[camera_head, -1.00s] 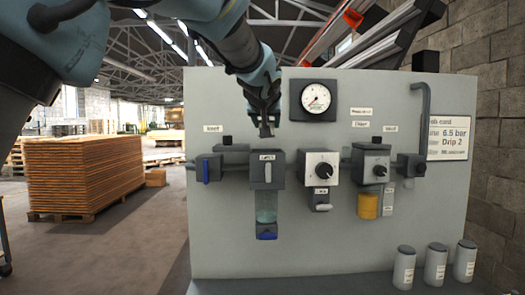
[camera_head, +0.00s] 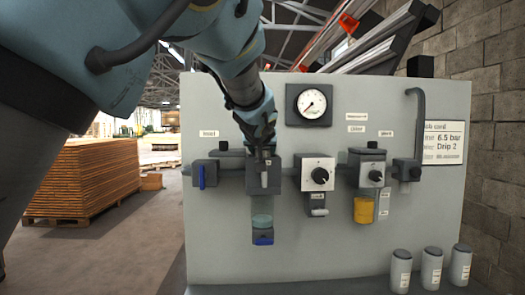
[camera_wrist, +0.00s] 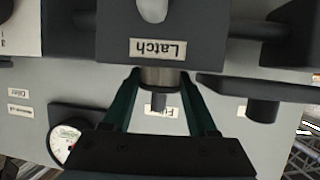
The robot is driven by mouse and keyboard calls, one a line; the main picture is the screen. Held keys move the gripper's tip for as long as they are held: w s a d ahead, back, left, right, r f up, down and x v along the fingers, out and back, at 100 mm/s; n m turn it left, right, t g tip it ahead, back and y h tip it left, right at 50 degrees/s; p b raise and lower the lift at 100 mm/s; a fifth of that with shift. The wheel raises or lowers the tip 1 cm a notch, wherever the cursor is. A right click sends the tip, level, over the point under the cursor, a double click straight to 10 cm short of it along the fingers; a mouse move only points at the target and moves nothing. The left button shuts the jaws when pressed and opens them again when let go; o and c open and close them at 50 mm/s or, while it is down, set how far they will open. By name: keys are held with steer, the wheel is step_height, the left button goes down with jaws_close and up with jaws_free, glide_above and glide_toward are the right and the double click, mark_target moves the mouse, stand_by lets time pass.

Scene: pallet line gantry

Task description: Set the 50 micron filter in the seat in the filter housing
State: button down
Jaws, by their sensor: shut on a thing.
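My gripper (camera_head: 263,152) is just above the filter housing (camera_head: 264,180), the block with a pale latch lever. In the wrist view, which is upside down, the fingers (camera_wrist: 160,80) are shut on a short grey cylinder with a thin dark stem, which I take to be the filter (camera_wrist: 160,77). Its far end meets the edge of the housing block (camera_wrist: 180,45), labelled "Latch". I cannot tell how deep it sits, and the seat is hidden. No micron marking shows on it. The latch lever (camera_wrist: 152,10) is at the top edge of the wrist view.
A knob block (camera_head: 319,174) and a block with a yellow bowl (camera_head: 364,209) stand to the right. A gauge (camera_head: 312,104) is above. Three canisters (camera_head: 432,266) stand at lower right.

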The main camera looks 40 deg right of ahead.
steer(key=shift+f+b, duration=0.4)
steer(key=shift+b, duration=0.15)
steer(key=shift+c, duration=2.3)
jaws_free()
steer(key=shift+r, duration=0.2)
